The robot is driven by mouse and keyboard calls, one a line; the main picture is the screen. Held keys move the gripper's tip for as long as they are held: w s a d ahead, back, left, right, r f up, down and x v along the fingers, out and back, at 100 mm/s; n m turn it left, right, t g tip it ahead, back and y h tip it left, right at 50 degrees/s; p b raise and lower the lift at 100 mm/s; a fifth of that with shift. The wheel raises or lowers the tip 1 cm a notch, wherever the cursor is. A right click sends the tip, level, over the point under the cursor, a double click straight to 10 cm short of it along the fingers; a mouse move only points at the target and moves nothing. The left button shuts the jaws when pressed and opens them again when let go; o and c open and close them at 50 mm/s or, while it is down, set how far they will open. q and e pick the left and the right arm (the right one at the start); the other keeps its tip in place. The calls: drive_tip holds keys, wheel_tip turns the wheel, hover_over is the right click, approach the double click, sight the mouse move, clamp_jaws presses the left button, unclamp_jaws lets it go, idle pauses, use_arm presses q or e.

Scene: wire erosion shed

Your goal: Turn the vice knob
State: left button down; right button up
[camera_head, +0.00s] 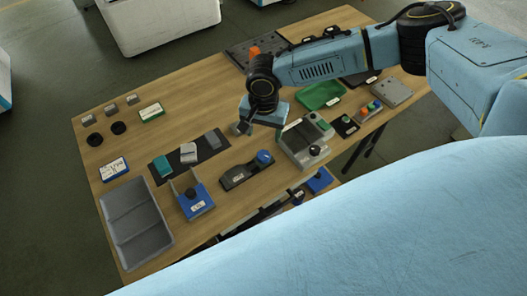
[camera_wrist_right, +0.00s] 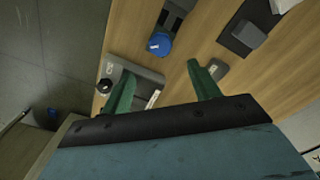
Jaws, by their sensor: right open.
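A blue round knob (camera_head: 264,157) sits at the right end of a dark, vice-like block (camera_head: 238,176) near the table's front edge. The right wrist view also shows the blue knob (camera_wrist_right: 160,43), ahead of my fingers, and part of the dark block (camera_wrist_right: 172,18). My right gripper (camera_head: 260,131) hangs above the table, behind the knob in the head view. In the right wrist view its green fingers (camera_wrist_right: 163,80) are spread with nothing between them. The fingers are apart from the knob. My left gripper is not in view.
A grey device (camera_head: 303,142) with a black knob stands right of the blue knob. A blue-fronted holder (camera_head: 192,196) and a grey tray (camera_head: 133,226) are to the left. A dark mat (camera_head: 210,148) with small blocks lies behind. A green tray (camera_head: 318,95) is farther back.

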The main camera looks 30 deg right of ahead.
sight(263, 155)
wheel_tip(263, 155, down, 11)
drive_tip(key=shift+r+b, duration=0.15)
drive_tip(key=shift+b, duration=0.55)
drive_tip(key=c, duration=1)
drive_tip(key=shift+o, duration=0.2)
